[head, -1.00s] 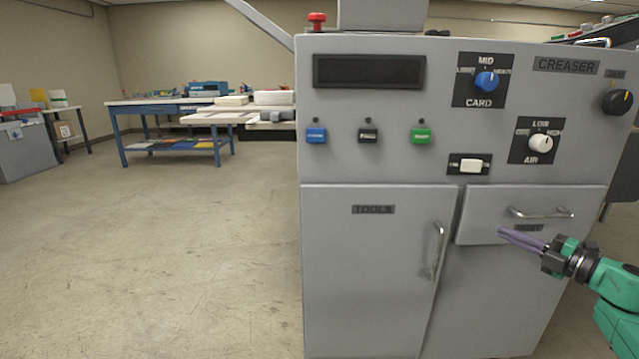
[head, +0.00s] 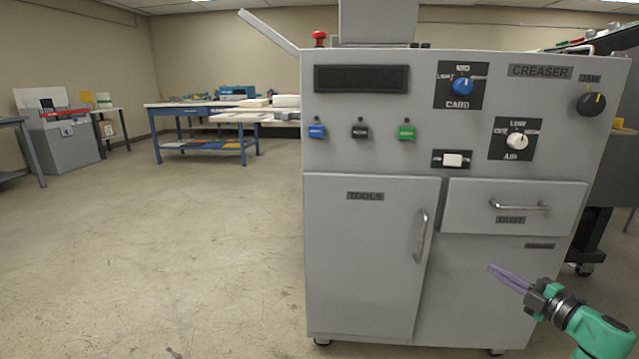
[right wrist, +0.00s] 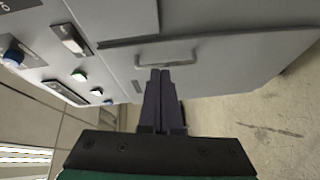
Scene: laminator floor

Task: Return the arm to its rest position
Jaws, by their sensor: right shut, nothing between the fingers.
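My right gripper (head: 508,278) is at the lower right of the head view, in front of the grey creaser cabinet (head: 372,260), below the dust drawer (head: 512,210). Its two purple fingers are shut together with nothing between them. It also shows in the right wrist view (right wrist: 159,74), with its fingertips over the image of a drawer or door handle; I cannot tell the gap to the cabinet. The drawer and the tools door (head: 365,255) look closed. My left gripper is in neither view.
The creaser panel has a blue card knob (head: 462,87), a white air knob (head: 517,141), a black jam knob (head: 591,103) and coloured buttons (head: 360,132). A blue workbench (head: 200,145) stands at the back left. The floor (head: 200,260) left of the cabinet is clear.

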